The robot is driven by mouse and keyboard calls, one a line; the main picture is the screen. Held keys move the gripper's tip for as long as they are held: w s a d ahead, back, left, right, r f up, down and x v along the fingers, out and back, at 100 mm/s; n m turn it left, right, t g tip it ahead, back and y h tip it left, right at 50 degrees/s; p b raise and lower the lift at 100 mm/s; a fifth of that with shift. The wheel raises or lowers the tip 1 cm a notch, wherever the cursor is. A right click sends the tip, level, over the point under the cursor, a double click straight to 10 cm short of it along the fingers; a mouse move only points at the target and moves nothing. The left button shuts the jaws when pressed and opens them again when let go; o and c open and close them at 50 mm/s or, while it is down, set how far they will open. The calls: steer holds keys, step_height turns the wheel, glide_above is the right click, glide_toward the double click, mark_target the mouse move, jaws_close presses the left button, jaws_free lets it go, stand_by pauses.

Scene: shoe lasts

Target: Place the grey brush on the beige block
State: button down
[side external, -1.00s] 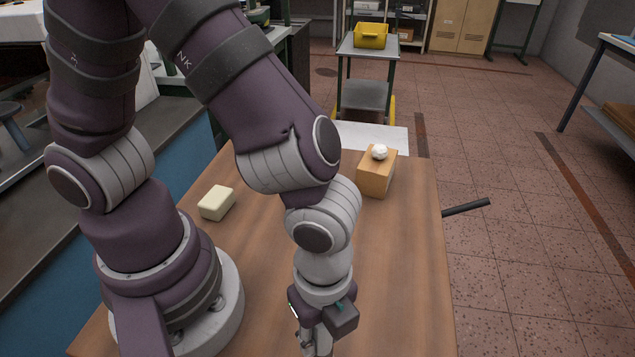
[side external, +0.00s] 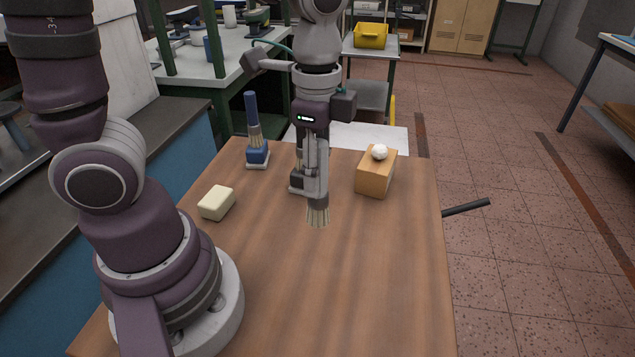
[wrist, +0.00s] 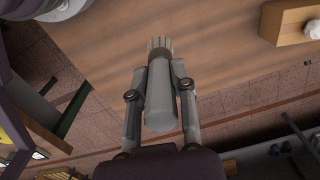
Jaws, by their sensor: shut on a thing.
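The grey brush (side external: 318,212) hangs upright in my gripper (side external: 314,175), its pale bristles pointing down above the table. My gripper is shut on its grey handle; in the wrist view the handle (wrist: 160,105) lies between the two fingers. The beige block (side external: 216,203), a small cream block, lies on the table to the left of my gripper, apart from it, with a bare top. In the side view, the fingers hide part of the handle.
A tan wooden block (side external: 373,178) with a white ball (side external: 379,152) on top stands to the right. A blue brush (side external: 252,118) stands in a blue base (side external: 257,154) at the back left. A grey base (side external: 296,183) shows partly behind my gripper. The front table is clear.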

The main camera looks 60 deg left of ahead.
steer(key=s+a+n, duration=0.2)
steer(key=a+n, duration=0.6)
steer(key=a, duration=0.6)
steer(key=n, duration=0.5)
glide_above(214, 196)
step_height(214, 196, down, 7)
steer(key=shift+f, duration=0.1)
steer(key=c, duration=0.9)
jaws_free()
steer(key=shift+c, duration=0.2)
